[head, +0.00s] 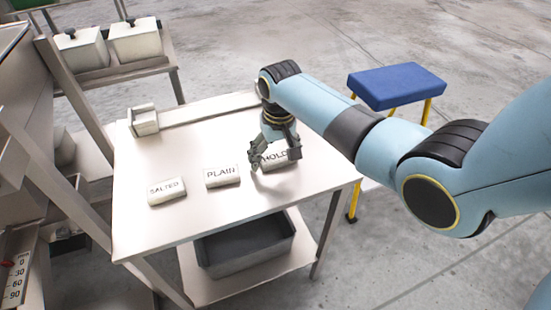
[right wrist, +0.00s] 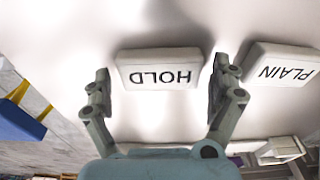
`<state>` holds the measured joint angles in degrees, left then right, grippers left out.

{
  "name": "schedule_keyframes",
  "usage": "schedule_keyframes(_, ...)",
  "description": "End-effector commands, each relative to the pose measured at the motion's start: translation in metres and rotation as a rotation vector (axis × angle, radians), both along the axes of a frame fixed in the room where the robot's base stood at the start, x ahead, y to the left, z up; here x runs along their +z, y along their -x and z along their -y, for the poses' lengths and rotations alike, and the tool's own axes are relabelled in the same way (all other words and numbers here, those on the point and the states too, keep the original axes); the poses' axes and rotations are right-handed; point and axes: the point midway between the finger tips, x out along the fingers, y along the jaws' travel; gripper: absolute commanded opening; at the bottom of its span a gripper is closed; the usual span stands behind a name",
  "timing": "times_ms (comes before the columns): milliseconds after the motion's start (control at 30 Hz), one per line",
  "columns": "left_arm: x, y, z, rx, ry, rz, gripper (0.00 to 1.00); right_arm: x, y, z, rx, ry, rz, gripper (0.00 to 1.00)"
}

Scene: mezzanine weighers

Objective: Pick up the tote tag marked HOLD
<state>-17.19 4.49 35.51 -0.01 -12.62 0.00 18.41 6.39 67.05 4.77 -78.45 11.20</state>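The white tote tag marked HOLD (head: 275,156) lies on the table at the right of the tag row, partly hidden by my right gripper. My right gripper (head: 276,165) is open, with its fingers around the HOLD tag. In the right wrist view the HOLD tag (right wrist: 159,70) lies between the fingertips (right wrist: 160,82), with a gap on each side. The tag marked PLAIN (head: 222,176) lies to its left, and the tag marked SALTED (head: 166,190) is farther left. The PLAIN tag (right wrist: 282,66) also shows beside one finger in the right wrist view. My left gripper is not in view.
The tags lie on a pale table (head: 140,240). A small white holder (head: 143,121) stands at its back left. A grey bin (head: 245,247) sits on the shelf below. A blue-topped stool (head: 396,85) stands behind my right arm. The table front is clear.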

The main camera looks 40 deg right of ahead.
Motion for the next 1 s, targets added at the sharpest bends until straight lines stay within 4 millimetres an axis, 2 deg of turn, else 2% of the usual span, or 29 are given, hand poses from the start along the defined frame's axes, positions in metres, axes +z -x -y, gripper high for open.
schedule_keyframes(33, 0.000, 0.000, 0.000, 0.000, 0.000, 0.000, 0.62, 0.000, 0.000, 0.000, 0.000, 0.000, 0.000, 0.83)
schedule_keyframes(300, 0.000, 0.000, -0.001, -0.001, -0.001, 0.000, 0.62, 0.000, 0.000, 0.000, 0.000, 0.000, 0.000, 0.51)
schedule_keyframes(667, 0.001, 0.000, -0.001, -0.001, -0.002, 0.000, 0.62, 0.007, 0.000, 0.000, 0.000, 0.001, 0.001, 0.50)
schedule_keyframes(867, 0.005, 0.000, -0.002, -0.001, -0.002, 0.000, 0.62, 0.039, -0.001, 0.001, 0.001, 0.002, 0.005, 0.50)
schedule_keyframes(1000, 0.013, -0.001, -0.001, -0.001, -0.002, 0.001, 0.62, 0.058, 0.029, -0.002, 0.001, 0.002, -0.001, 0.50)
